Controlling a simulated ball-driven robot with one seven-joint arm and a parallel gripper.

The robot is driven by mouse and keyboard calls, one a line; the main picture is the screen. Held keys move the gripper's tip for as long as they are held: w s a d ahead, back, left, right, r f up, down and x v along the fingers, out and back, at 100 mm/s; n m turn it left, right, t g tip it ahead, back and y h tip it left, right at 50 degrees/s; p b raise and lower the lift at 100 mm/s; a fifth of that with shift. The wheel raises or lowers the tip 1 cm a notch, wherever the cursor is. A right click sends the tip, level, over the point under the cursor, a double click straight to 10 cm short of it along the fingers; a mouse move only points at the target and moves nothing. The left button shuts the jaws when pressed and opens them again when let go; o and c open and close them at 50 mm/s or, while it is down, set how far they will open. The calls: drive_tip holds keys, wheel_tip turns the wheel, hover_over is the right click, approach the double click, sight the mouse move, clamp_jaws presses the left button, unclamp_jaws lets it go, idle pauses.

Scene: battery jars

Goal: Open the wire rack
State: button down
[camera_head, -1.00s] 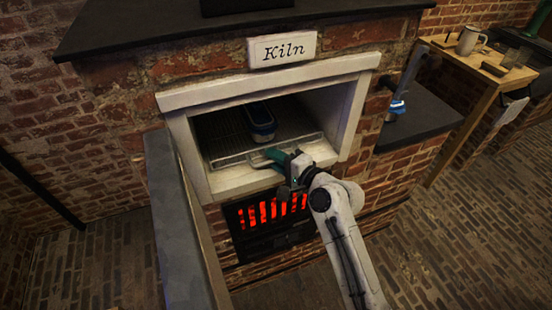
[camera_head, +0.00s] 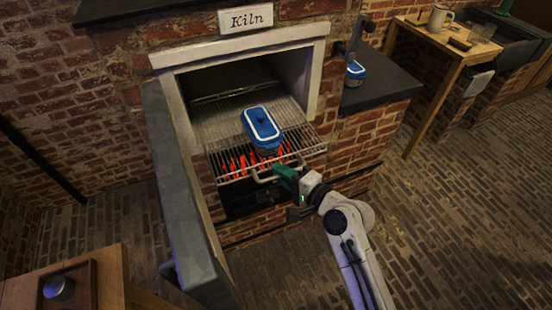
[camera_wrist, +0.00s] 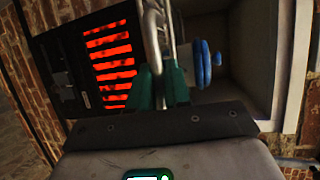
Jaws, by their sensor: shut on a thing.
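The wire rack (camera_head: 222,121) is a metal grid that sticks well out of the kiln's mouth, with its back part still inside. A blue lidded dish with a white rim (camera_head: 262,124) sits on it. My gripper (camera_head: 277,173) is at the rack's front edge, shut on its bar handle. In the wrist view the green fingers (camera_wrist: 161,88) close around the metal bar (camera_wrist: 152,40), and part of the blue dish (camera_wrist: 202,62) shows to their right. The exact contact is partly hidden by the fingers.
The kiln door (camera_head: 180,190) stands open at the left. Red glowing bars (camera_head: 236,160) show below the rack. A wooden table (camera_head: 118,270) is at lower left.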

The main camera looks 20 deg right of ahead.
drive_tip(key=shift+s+p, duration=0.3)
drive_tip(key=shift+s, duration=2.25)
drive_tip(key=c, duration=1.4)
unclamp_jaws()
drive_tip(key=shift+f, duration=0.1)
drive_tip(key=shift+c, duration=0.2)
drive_tip(key=b+v, duration=0.2)
drive_tip(key=v, duration=0.8)
drive_tip(key=shift+s+d, duration=0.2)
drive_tip(key=shift+s, duration=0.1)
